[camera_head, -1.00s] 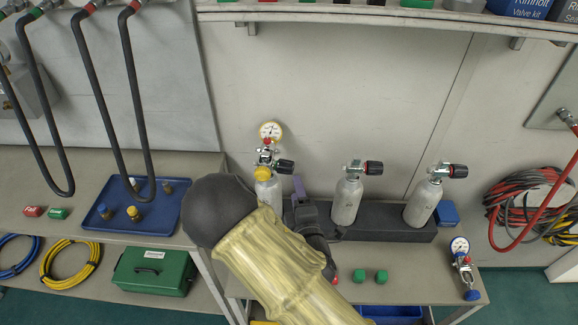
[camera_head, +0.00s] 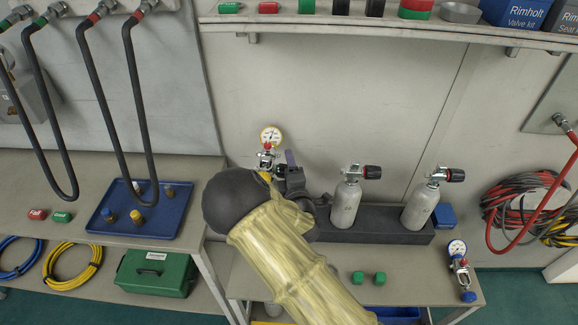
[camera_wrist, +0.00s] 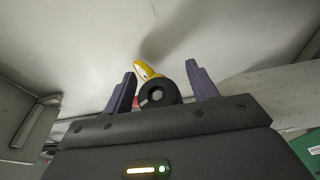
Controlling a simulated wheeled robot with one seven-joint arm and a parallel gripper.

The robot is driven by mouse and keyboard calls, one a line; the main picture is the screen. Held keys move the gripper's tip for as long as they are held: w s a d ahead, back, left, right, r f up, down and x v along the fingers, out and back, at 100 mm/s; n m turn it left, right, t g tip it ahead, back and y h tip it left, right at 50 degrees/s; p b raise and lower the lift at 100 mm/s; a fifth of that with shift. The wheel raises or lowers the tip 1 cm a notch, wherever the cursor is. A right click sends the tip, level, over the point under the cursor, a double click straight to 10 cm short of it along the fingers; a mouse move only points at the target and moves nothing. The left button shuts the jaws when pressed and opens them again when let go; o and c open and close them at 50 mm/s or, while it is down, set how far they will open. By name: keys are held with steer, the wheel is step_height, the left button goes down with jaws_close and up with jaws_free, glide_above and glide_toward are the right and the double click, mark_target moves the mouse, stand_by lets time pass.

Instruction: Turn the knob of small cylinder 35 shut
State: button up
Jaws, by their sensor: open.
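Three small cylinders stand in a row on the bench; I cannot read their numbers clearly, so I cannot confirm which is 35. My gripper (camera_head: 284,168) is at the valve of the leftmost one, whose metal valve (camera_head: 266,157) carries a round gauge (camera_head: 271,136). My arm hides that cylinder's body and its knob in the head view. In the wrist view a round black knob (camera_wrist: 157,93) with a pale hexagonal centre sits between the two open purple fingers (camera_wrist: 161,76). Whether they touch it I cannot tell. A yellow part (camera_wrist: 146,70) shows behind the knob.
The middle cylinder (camera_head: 345,204) and right cylinder (camera_head: 420,206) stand in a dark block (camera_head: 385,226), their knobs pointing right. A blue tray (camera_head: 107,227) is at left.

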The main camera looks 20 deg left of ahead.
steer(key=shift+c, duration=0.2)
steer(key=c, duration=1)
steer(key=shift+o, duration=0.2)
